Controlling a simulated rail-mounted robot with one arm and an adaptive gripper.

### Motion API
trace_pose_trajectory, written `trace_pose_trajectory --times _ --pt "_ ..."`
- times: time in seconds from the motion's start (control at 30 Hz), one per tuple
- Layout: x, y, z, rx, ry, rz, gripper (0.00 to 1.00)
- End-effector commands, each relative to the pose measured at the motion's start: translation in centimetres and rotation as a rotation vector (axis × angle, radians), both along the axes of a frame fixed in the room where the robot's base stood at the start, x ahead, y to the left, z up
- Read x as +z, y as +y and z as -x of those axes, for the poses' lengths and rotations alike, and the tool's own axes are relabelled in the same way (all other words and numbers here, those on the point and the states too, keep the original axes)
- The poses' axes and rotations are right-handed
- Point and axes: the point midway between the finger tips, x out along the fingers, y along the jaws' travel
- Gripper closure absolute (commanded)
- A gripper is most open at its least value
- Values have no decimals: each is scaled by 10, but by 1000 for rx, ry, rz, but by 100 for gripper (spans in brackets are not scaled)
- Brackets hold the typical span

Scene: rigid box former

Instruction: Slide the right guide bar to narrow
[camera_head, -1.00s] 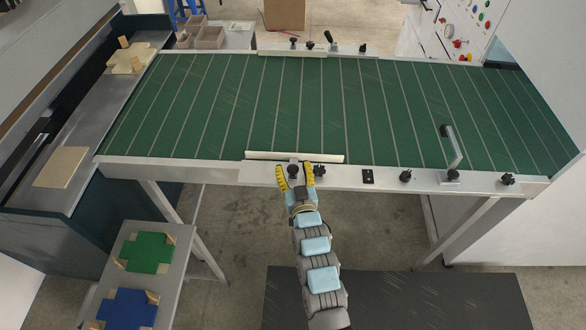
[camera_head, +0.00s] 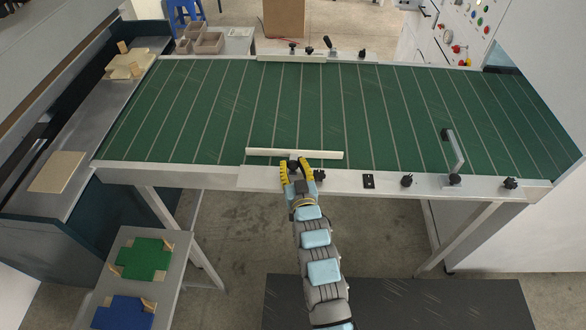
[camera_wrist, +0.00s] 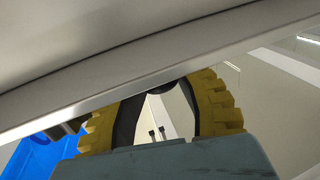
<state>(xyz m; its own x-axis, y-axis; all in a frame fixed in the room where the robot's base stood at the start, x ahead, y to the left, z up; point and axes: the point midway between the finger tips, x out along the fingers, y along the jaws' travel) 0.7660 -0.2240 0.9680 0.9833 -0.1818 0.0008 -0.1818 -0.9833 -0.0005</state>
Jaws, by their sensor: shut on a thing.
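The near guide bar (camera_head: 310,154), a long white strip, lies over the near edge of the green conveyor belt in the head view. A far guide bar (camera_head: 292,58) lies along the opposite edge. In the wrist view my yellow fingers (camera_wrist: 160,105) reach under a pale metal edge (camera_wrist: 150,80). The held part is mostly hidden there.
The green belt (camera_head: 220,110) is bare between the bars. Beside my gripper on the near rail is a black knob (camera_head: 319,174). Further right stand a black switch plate (camera_head: 368,181), another knob (camera_head: 407,180) and an upright grey bracket (camera_head: 455,152).

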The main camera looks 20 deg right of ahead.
Motion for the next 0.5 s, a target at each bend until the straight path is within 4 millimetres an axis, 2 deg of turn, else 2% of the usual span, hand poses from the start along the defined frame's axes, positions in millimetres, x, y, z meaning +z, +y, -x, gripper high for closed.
trace_pose_trajectory --times 0.1,0.13,0.2,0.23,0.5 --pt "-1 0 0 0 2 0 100" --pt "-1 0 0 0 2 0 60" --pt "0 0 0 0 2 0 40" --pt "0 0 0 0 2 0 37" --pt "0 0 0 0 1 0 37"
